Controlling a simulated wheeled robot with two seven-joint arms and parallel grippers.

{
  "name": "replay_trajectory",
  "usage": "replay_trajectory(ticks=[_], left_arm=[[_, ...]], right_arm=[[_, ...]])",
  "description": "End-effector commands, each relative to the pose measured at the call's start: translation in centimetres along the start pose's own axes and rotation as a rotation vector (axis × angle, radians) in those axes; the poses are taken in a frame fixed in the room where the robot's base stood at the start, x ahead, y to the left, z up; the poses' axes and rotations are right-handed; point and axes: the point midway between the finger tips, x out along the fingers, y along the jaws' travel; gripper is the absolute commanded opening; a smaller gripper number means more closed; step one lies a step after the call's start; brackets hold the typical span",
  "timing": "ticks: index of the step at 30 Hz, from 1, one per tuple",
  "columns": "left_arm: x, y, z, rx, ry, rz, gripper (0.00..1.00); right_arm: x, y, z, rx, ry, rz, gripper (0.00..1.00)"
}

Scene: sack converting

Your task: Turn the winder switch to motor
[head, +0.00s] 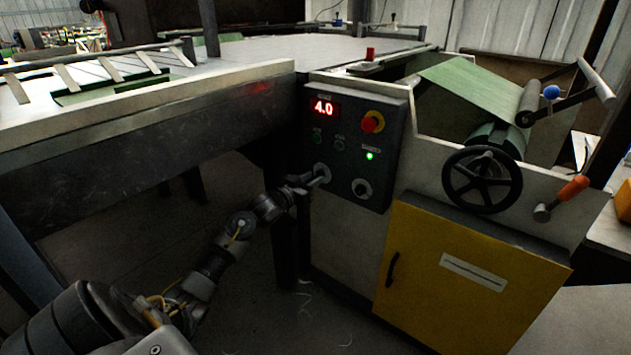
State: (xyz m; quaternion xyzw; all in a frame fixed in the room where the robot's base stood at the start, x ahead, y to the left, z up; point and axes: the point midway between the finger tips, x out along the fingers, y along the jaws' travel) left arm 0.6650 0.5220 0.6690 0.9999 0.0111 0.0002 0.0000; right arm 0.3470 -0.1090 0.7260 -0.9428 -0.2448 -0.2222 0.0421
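A dark control panel (342,142) on the machine's front carries two round rotary switches low down, a left one (322,170) and a right one (361,187). Their labels are too small to read, so I cannot tell which is the winder switch or where it points. My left gripper (316,179) is at the left switch, its fingertips in front of the dial and partly hiding it. I cannot tell whether the fingers are closed on its knob. My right gripper is not in view.
The panel has a red 4.0 display (324,108), a red emergency button (372,122) and a lit green lamp (370,156). A black handwheel (482,180), an orange-handled lever (562,197) and a yellow cabinet door (462,275) are to the right. A long table (200,88) extends left.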

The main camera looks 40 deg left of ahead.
Motion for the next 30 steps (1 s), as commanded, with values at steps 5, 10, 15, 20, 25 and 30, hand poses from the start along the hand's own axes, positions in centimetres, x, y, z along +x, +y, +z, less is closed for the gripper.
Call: replay_trajectory(ticks=[5,10,15,20,25,30], left_arm=[[1.8,0.0,0.1,0.0,0.0,0.0,0.31],[2.2,0.0,0.0,0.0,-0.001,0.0,0.31],[2.2,0.1,0.0,0.001,-0.001,0.0,0.31],[2.2,0.1,0.0,0.0,-0.001,0.0,0.13],[2.2,0.1,0.0,0.002,-0.001,0.0,0.03],[2.2,0.0,0.0,0.031,-0.001,0.0,0.03]], right_arm=[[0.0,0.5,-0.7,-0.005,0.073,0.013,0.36],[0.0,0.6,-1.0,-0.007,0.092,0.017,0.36],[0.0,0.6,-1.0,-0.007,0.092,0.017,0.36],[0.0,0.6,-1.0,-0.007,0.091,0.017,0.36],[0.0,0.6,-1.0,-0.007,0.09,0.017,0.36],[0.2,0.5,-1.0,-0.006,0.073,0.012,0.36]])
